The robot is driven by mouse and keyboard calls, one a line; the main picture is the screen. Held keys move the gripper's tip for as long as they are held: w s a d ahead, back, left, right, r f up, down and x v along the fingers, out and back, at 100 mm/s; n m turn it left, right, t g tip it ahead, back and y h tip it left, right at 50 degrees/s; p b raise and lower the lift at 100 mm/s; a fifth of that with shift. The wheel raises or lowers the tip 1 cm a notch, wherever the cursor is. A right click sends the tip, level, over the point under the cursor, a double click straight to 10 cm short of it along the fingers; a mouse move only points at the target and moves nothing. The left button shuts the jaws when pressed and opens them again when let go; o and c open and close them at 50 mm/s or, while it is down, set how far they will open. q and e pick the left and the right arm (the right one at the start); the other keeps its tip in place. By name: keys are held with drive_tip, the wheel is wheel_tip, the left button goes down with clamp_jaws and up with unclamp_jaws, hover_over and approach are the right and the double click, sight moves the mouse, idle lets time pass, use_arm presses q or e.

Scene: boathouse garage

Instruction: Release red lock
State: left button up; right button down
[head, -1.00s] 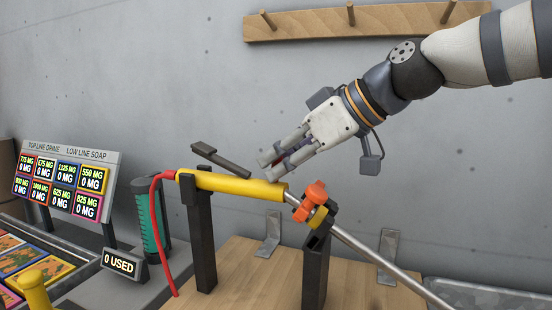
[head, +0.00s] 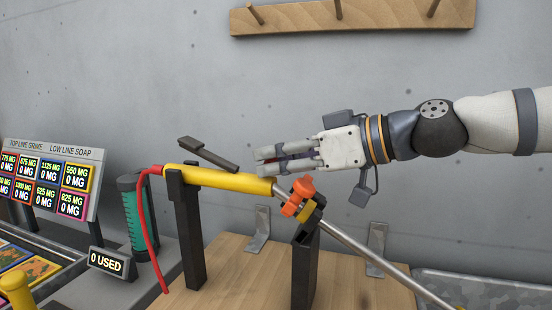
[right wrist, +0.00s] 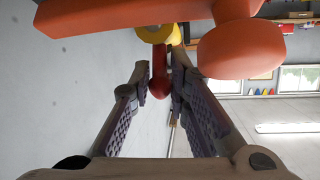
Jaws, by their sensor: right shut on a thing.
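The red lock (right wrist: 160,76) is a short red lever with a rounded end, hanging below a yellow collar (right wrist: 154,34) in the right wrist view. My right gripper (right wrist: 160,82) has its fingertips on either side of it and is shut on it. In the head view my right gripper (head: 262,161) reaches in level from the right, behind the yellow-handled wand (head: 218,179); I cannot make out the lock there. My left gripper is not in view.
Two dark posts (head: 188,235) hold the wand above a wooden bench (head: 240,275). A red hose (head: 146,225) hangs from its left end. A black lever (head: 207,154) rises above the handle. Orange parts (right wrist: 240,50) crowd the top of the wrist view.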

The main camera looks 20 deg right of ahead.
drive_tip(key=c, duration=1.6)
unclamp_jaws()
drive_tip(key=shift+c, duration=0.2)
wheel_tip(320, 180, up, 10)
drive_tip(key=shift+f, duration=0.1)
